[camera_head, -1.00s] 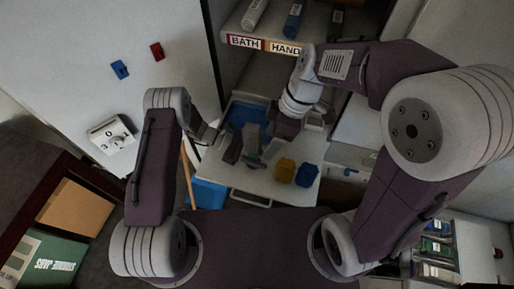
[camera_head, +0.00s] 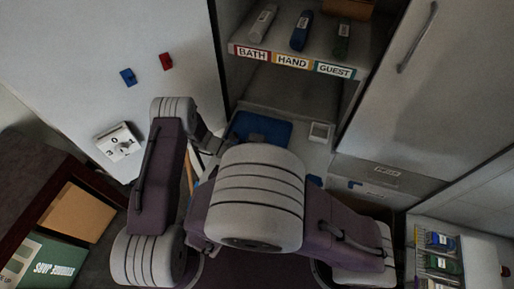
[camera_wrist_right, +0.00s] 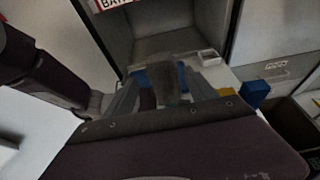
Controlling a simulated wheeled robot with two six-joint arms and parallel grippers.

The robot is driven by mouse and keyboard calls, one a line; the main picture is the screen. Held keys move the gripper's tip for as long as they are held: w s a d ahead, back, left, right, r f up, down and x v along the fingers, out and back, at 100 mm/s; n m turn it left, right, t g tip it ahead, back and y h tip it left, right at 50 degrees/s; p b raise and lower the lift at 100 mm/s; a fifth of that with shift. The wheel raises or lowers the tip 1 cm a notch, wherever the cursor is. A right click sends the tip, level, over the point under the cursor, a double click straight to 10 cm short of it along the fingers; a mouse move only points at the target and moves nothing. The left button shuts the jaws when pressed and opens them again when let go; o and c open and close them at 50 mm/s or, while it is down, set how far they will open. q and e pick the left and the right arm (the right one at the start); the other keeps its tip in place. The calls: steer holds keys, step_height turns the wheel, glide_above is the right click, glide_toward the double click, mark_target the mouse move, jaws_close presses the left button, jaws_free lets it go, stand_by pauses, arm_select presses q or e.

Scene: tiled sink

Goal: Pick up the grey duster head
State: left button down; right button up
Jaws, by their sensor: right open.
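In the right wrist view a dark grey, upright block-like thing (camera_wrist_right: 168,82), which looks like the grey duster head, shows between the fingers of my right gripper (camera_wrist_right: 163,95). The fingers are apart, one on each side of it; I cannot tell whether they touch it. In the head view my right arm hides this gripper and the duster head. My left gripper (camera_head: 210,142) is at the left edge of the work surface, small and dark; its jaws are unclear.
A blue tray (camera_head: 262,129) lies at the back of the surface, with a small white box (camera_head: 320,132) to its right. A labelled shelf (camera_head: 292,62) overhangs behind.

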mark_target(260, 138)
arm_select(q)
steer(key=shift+w, duration=0.1)
arm_select(e)
steer(key=x, duration=1.1)
steer(key=shift+s+d+f, duration=0.1)
steer(key=shift+s+f, duration=0.05)
steer(key=shift+f, duration=0.15)
steer(key=shift+s, duration=0.1)
steer(key=shift+c, duration=0.3)
steer(key=c, duration=0.5)
jaws_close()
step_height(260, 138, up, 18)
steer(key=shift+r, duration=0.1)
arm_select(q)
steer(key=c, duration=1)
jaws_free()
